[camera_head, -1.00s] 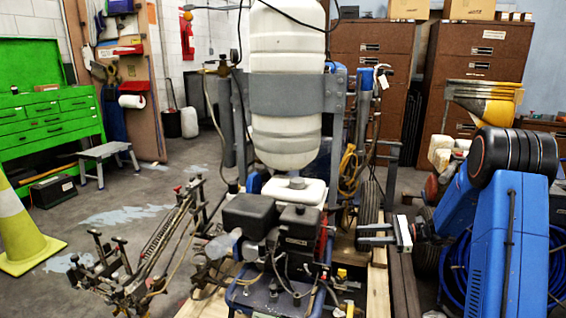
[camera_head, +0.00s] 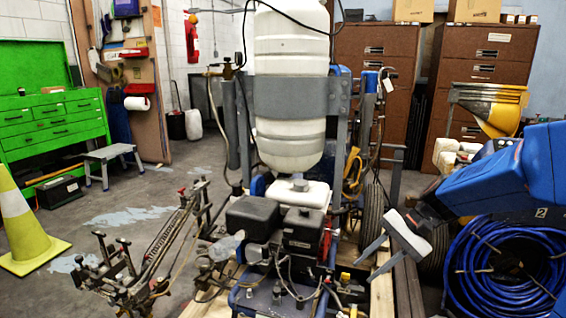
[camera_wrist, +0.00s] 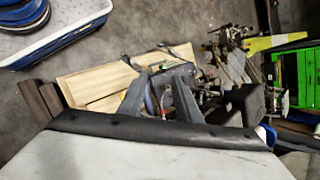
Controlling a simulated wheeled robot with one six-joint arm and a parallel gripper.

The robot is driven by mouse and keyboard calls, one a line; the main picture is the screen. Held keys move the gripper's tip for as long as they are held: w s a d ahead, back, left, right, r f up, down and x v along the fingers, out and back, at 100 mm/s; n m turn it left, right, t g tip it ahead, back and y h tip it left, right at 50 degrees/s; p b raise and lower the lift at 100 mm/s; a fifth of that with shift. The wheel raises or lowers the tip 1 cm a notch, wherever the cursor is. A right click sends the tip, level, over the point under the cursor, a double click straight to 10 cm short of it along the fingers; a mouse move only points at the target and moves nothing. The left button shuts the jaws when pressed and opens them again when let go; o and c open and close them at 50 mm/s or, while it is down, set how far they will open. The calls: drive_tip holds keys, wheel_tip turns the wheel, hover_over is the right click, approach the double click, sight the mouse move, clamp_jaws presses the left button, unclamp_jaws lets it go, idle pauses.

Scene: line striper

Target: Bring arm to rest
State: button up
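My gripper (camera_head: 364,272) is at the right of the middle in the head view, beside the line striper (camera_head: 285,225). Its two fingers point down and to the left. In the wrist view the fingers (camera_wrist: 158,80) stand apart with nothing held between them. My blue arm reaches in from the right edge of the head view. The striper, with its tall white tank (camera_head: 290,95), stands on a wooden pallet (camera_head: 383,275). Whether a fingertip touches the striper or pallet cannot be told.
A coiled blue hose (camera_head: 475,265) lies at the lower right, close to my arm. A yellow hopper (camera_head: 502,112) and brown cabinets (camera_head: 375,60) stand behind. A green tool chest (camera_head: 50,120), a grey step stool (camera_head: 108,155) and a traffic cone (camera_head: 22,225) are at left. Some floor there is clear.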

drive_tip(key=s+d+r+n+t+h, duration=0.1)
drive_tip(key=s+d+n+t+h, duration=0.1)
drive_tip(key=s, duration=0.8)
drive_tip(key=s+d+r+n+t+h, duration=0.1)
drive_tip(key=s+d+n+t+h, duration=0.2)
drive_tip(key=s, duration=0.7)
drive_tip(key=shift+d+n+h, duration=0.8)
drive_tip(key=shift+n+h, duration=0.6)
drive_tip(key=shift+h, duration=0.1)
drive_tip(key=shift+w, duration=0.1)
drive_tip(key=shift+c, duration=0.3)
idle(0.4)
